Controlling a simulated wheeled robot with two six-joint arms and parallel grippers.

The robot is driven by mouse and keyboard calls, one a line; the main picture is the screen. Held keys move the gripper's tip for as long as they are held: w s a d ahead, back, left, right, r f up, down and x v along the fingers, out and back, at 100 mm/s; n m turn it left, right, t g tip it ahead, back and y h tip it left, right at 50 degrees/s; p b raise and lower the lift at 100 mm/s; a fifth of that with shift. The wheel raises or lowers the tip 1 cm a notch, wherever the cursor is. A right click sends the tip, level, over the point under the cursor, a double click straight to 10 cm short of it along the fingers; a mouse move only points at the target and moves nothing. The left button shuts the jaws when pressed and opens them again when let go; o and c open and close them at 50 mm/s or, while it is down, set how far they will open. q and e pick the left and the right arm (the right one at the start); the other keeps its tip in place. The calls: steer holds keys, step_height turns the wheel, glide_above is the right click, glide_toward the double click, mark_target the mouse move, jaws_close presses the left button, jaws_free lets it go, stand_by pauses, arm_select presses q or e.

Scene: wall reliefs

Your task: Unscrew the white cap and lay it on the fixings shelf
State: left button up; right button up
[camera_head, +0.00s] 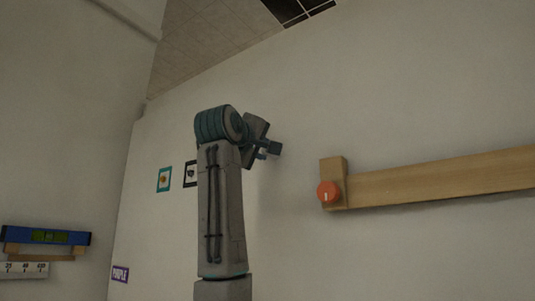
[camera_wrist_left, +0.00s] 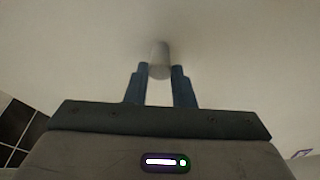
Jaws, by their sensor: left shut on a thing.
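The white cap (camera_wrist_left: 159,55) shows in the left wrist view as a short pale cylinder against the pale wall. My left gripper (camera_wrist_left: 160,70) has its two blue fingertips on either side of the cap's near end and is shut on it. In the head view my left gripper (camera_head: 268,149) is up near the wall, partly behind its own arm, and the cap cannot be made out there. I cannot tell whether the cap is still on its thread. No shelf can be named for sure as the fixings shelf. My right gripper is not in view.
A wooden rail (camera_head: 435,178) with an orange knob (camera_head: 329,193) is on the wall at right. At lower left a blue spirit level (camera_head: 47,236) rests on a wooden ledge above a numbered scale (camera_head: 24,269).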

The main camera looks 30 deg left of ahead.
arm_select(q)
steer(key=shift+n, duration=0.6)
steer(key=n+g, duration=0.1)
steer(key=n, duration=0.4)
steer(key=shift+r+y, duration=0.15)
steer(key=shift+y, duration=0.15)
steer(key=shift+n+g, duration=0.3)
steer(key=shift+r+n+g+h+p, duration=0.1)
steer(key=shift+n+g+h+p, duration=0.35)
steer(key=shift+n, duration=1.75)
steer(key=shift+s, duration=0.1)
